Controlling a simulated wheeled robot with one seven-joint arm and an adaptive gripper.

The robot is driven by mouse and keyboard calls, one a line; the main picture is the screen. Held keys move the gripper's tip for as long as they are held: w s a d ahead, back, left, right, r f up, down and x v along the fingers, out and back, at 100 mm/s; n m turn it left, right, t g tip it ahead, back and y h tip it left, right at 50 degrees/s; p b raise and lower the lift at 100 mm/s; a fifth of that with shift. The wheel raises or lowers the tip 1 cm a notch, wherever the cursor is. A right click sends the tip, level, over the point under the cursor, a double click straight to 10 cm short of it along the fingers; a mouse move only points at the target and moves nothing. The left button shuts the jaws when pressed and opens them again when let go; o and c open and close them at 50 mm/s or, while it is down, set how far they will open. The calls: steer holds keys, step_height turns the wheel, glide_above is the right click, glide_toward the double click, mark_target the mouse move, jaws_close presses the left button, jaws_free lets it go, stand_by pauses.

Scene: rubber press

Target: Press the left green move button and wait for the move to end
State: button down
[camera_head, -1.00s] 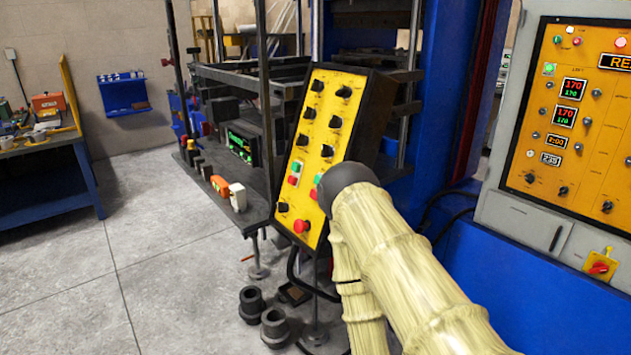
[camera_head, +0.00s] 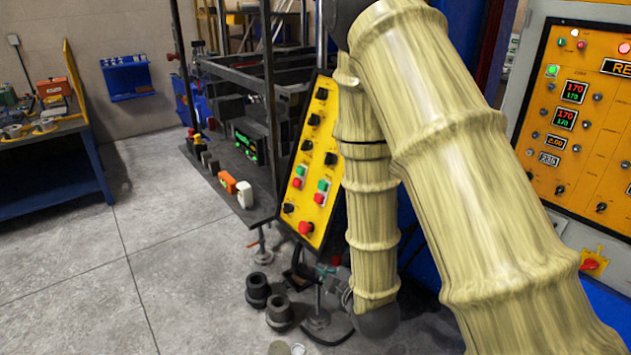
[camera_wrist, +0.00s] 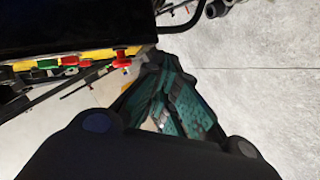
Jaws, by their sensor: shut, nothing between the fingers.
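The left green button (camera_head: 301,170) sits above a red button (camera_head: 297,184) on the tilted yellow control panel (camera_head: 312,130). A second green button (camera_head: 323,185) and red button (camera_head: 319,198) are to its right. In the wrist view the panel is seen edge-on at the upper left, with a green button (camera_wrist: 48,64) and the large red knob (camera_wrist: 122,60) standing out from it. My gripper (camera_wrist: 162,70) is shut and empty, its tip close to the knob in that picture; contact cannot be told. In the head view my gripper is mostly hidden low beside the panel, apart from the left green button.
A large red knob (camera_head: 305,228) is at the panel's bottom, with black knobs above. A dark press table (camera_head: 225,180) is left of the panel. Dark round parts (camera_head: 258,290) lie on the floor below. An orange control cabinet (camera_head: 585,130) stands right. Floor at left is clear.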

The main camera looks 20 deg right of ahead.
steer(key=w+r+n+t+p, duration=0.1)
steer(key=r+n+t, duration=0.1)
steer(key=r, duration=0.6)
steer(key=w+r+n+t+p, duration=0.1)
steer(key=w+r+n, duration=0.1)
steer(key=r, duration=0.7)
steer(key=shift+w+a+t+y, duration=0.3)
steer(key=shift+a+t+y, duration=0.1)
steer(key=shift+a, duration=0.05)
steer(key=shift+w+b, duration=0.1)
steer(key=shift+b, duration=0.3)
steer(key=w+b, duration=0.1)
steer(key=b, duration=0.2)
steer(key=shift+w+f+b, duration=0.15)
steer(key=shift+f+b, duration=0.05)
steer(key=shift+b, duration=0.1)
steer(key=w+b, duration=0.1)
steer(key=b, duration=0.2)
steer(key=shift+a, duration=0.15)
